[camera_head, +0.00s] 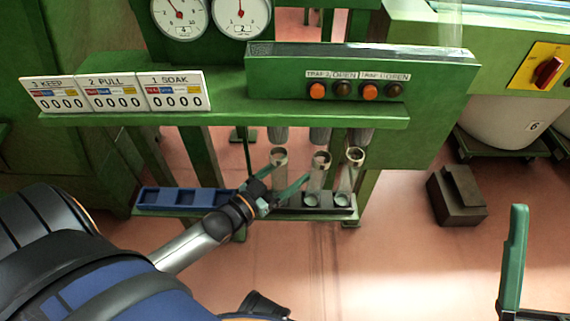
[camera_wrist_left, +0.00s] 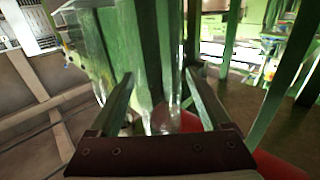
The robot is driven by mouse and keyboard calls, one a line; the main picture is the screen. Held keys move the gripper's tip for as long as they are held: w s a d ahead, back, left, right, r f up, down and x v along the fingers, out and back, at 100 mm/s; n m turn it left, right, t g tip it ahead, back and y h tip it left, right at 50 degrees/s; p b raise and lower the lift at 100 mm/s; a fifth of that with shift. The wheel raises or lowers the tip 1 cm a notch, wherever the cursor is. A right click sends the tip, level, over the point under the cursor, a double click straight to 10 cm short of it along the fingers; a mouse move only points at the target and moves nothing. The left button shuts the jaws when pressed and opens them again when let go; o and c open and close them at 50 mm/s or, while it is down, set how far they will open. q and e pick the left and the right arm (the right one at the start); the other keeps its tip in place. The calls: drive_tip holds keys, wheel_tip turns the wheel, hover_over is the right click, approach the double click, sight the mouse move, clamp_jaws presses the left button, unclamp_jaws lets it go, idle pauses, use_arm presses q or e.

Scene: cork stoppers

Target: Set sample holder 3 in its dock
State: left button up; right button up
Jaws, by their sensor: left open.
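Three clear tube-shaped holders with metal collars show in the head view: a left one (camera_head: 280,157), a middle one (camera_head: 320,162) and a right one (camera_head: 354,158). They stand upright at a dark rack (camera_head: 338,212). I cannot read which is holder 3. A blue tray (camera_head: 150,207) with square recesses lies left of the rack. My left gripper (camera_head: 290,173) is open, its green fingers around or just in front of the left holder. In the left wrist view, clear glass shows between the open fingers (camera_wrist_left: 160,78). My right gripper shows only one green finger (camera_head: 515,255); its other finger is out of frame.
A green shelf (camera_head: 230,118) with number cards (camera_head: 115,92) and a button panel (camera_head: 360,75) overhangs the rack. Dark nozzles (camera_head: 320,135) hang above the holders. A brown block (camera_head: 457,195) sits on the floor at right. Green posts stand behind the rack.

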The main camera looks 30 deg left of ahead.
use_arm(q)
drive_tip(key=p+v, duration=0.3)
drive_tip(key=v, duration=0.9)
drive_tip(key=shift+s+p, duration=0.25)
drive_tip(key=shift+p, duration=0.1)
drive_tip(key=shift+a, duration=0.1)
